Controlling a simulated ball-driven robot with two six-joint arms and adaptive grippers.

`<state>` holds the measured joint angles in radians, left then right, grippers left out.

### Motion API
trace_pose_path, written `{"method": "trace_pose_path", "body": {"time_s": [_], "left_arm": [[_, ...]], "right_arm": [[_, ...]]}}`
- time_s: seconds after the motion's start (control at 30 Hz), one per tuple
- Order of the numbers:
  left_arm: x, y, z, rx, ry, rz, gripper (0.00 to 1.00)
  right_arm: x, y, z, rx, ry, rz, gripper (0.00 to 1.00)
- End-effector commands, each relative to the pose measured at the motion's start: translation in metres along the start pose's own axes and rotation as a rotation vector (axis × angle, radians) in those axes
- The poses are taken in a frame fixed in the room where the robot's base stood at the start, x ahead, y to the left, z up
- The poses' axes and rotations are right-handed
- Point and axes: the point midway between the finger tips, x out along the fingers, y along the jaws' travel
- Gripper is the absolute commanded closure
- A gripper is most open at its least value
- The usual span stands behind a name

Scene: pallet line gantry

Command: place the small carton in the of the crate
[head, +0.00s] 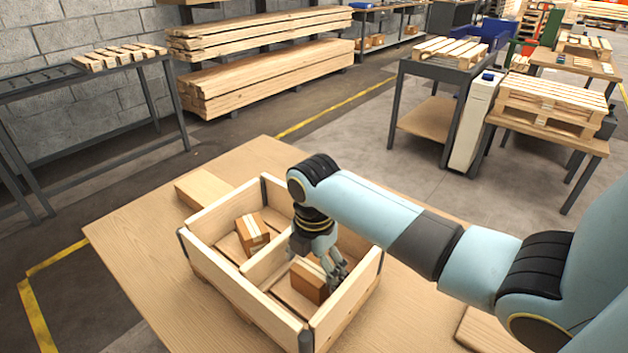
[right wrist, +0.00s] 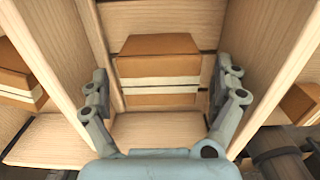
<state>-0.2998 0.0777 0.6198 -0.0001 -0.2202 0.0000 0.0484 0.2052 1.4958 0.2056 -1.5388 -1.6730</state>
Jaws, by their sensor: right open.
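The wooden crate (head: 231,300) stands on the table with dividers inside. A brown carton with a pale tape band (head: 252,231) lies in its left compartment in the head view. Another brown carton (head: 309,281) lies in the near compartment, beside my right gripper (head: 335,272). My right gripper is open, pointing down into the crate. In the right wrist view a brown carton with a white band (right wrist: 158,46) lies between the open fingers (right wrist: 161,80), with gaps on both sides. Parts of cartons show beyond the dividers at left (right wrist: 15,82) and right (right wrist: 303,101). My left gripper is not in view.
A flat wooden block (head: 202,189) lies on the table (head: 140,235) behind the crate. The crate's walls and dividers stand close around my right gripper. The table is bare at left. Pallets (head: 548,100) and lumber stacks stand farther off.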

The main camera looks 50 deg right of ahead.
Motion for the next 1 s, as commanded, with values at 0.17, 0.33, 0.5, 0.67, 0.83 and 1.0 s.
{"method": "trace_pose_path", "body": {"time_s": [0.17, 0.33, 0.5, 0.67, 0.83, 1.0], "left_arm": [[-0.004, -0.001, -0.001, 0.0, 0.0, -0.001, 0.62], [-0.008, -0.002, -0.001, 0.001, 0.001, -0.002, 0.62], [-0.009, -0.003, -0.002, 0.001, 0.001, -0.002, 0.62], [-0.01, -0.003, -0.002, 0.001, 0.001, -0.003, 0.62], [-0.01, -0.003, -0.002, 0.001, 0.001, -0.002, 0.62], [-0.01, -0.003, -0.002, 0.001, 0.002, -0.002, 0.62]], "right_arm": [[-0.03, 0.001, 0.001, 0.0, -0.003, 0.005, 0.04], [-0.07, 0.001, 0.001, 0.0, -0.002, 0.005, 0.04], [-0.101, 0.001, 0.001, -0.001, -0.001, 0.003, 0.04], [-0.116, 0.001, 0.001, 0.001, -0.001, 0.002, 0.04], [-0.119, 0.0, 0.0, 0.0, 0.0, 0.0, 0.04], [-0.119, 0.0, 0.0, 0.0, 0.0, 0.001, 0.04]]}}
